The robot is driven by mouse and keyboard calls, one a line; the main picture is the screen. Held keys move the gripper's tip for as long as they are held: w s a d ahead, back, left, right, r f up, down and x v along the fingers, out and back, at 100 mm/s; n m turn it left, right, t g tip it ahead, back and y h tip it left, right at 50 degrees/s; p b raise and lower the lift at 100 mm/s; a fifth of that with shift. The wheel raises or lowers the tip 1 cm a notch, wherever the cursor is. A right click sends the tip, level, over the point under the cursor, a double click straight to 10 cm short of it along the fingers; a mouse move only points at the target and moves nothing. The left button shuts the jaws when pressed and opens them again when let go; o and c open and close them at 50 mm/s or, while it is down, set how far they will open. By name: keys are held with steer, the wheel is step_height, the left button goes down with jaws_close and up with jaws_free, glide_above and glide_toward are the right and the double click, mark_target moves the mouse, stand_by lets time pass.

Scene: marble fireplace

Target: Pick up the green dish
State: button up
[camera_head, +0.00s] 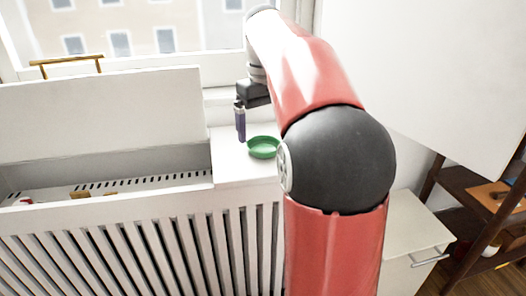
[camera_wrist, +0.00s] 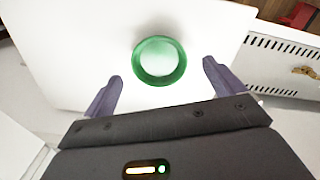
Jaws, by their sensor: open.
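The green dish (camera_head: 263,147) is a small round bowl on the white ledge, partly overlapped by my arm in the head view. In the wrist view the dish (camera_wrist: 160,61) lies a little beyond the fingertips, roughly between their lines. My gripper (camera_wrist: 162,76) is open, with a purple-grey finger on each side and nothing between them. In the head view my gripper (camera_head: 240,122) points down just left of the dish and appears apart from it.
The white ledge (camera_head: 235,172) has bare room around the dish. Left of it is a slatted white radiator cover (camera_head: 130,240) with an open recess holding small items (camera_head: 80,194). A window stands behind. A dark wooden shelf (camera_head: 480,200) is at the right.

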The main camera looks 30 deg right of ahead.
mark_target(264, 140)
step_height(264, 140, down, 5)
steer(key=shift+r+b, duration=0.1)
steer(key=shift+b, duration=0.35)
steer(key=c, duration=1)
steer(key=shift+r, duration=0.2)
